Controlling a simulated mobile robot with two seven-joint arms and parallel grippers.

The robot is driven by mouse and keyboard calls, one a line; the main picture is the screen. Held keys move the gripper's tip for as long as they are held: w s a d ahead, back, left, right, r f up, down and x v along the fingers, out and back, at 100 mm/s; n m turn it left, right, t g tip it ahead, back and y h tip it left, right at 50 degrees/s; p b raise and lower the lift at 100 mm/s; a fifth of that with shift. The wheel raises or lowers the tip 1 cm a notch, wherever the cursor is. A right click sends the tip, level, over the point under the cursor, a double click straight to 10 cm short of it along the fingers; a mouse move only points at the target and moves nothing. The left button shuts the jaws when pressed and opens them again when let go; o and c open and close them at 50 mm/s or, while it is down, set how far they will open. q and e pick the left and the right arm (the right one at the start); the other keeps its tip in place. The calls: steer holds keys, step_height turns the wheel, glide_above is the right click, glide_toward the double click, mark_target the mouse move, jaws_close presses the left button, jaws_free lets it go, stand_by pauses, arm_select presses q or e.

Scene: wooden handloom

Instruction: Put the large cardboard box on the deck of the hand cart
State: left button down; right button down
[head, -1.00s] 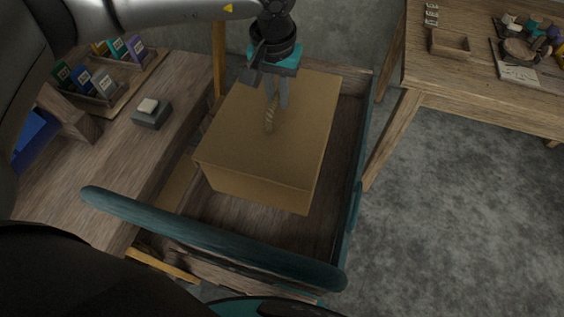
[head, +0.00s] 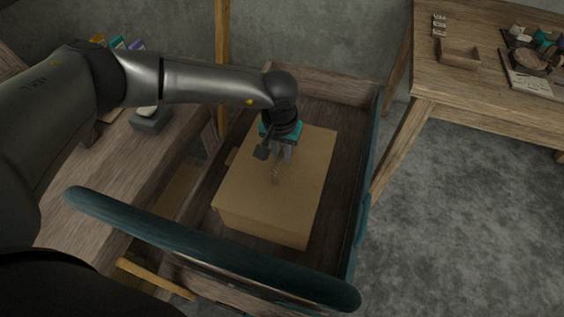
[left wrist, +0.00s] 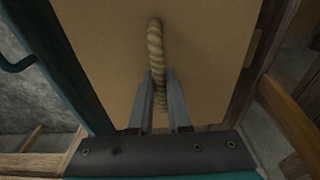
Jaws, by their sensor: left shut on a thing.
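The large cardboard box (head: 305,185), tan with a rope loop on top, is inside the hand cart, over its wooden deck (head: 347,165). I cannot tell whether its underside touches the deck. My left gripper (head: 280,158) comes down from above and is shut on the rope loop near the middle of the box top. In the left wrist view the rope loop (left wrist: 155,45) runs between the fingers (left wrist: 160,85), with the box top (left wrist: 215,60) below. The cart has a teal push bar (head: 210,240) at its near end. My right gripper is not in view.
A wooden bench (head: 110,165) with a small grey block (head: 151,120) stands close on the left. A wooden table (head: 470,90) with a small tray (head: 460,53) stands at the right. Grey floor (head: 450,200) is clear at the right.

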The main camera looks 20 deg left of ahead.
arm_select(q)
step_height(320, 180, down, 2)
steer(key=shift+f+b, duration=0.15)
steer(key=shift+b, duration=0.15)
steer(key=shift+f, duration=0.55)
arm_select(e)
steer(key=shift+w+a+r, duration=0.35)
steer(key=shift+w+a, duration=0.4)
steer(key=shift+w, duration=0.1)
arm_select(q)
steer(key=shift+f, duration=0.1)
steer(key=c, duration=0.9)
jaws_free()
steer(key=shift+o, duration=0.2)
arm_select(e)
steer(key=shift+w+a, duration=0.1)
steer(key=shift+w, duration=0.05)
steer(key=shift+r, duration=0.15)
